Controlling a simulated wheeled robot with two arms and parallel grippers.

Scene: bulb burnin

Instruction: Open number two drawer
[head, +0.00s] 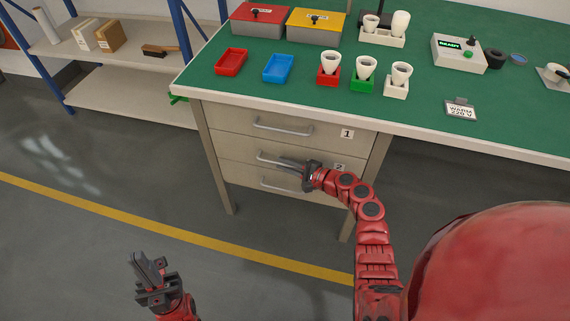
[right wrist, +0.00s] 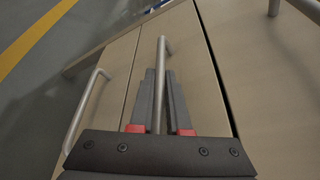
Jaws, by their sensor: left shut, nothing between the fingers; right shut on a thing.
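The number two drawer (head: 232,149) is the middle one in the bench, marked by a "2" label (head: 339,168). Its front looks about flush with the others. My right gripper (head: 290,163) is shut on its bar handle (head: 265,156). In the right wrist view, the handle (right wrist: 162,65) runs between the two fingers (right wrist: 163,100). My left gripper (head: 150,268) is shut and empty, low over the floor at the front left, away from the bench.
Drawer one (head: 228,117) is above and a third drawer (head: 240,176) below, each with a bar handle. The green bench top (head: 200,75) holds trays, bulbs in colored holders and boxes. A shelf (head: 120,95) stands at the left. The floor before the drawers is clear.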

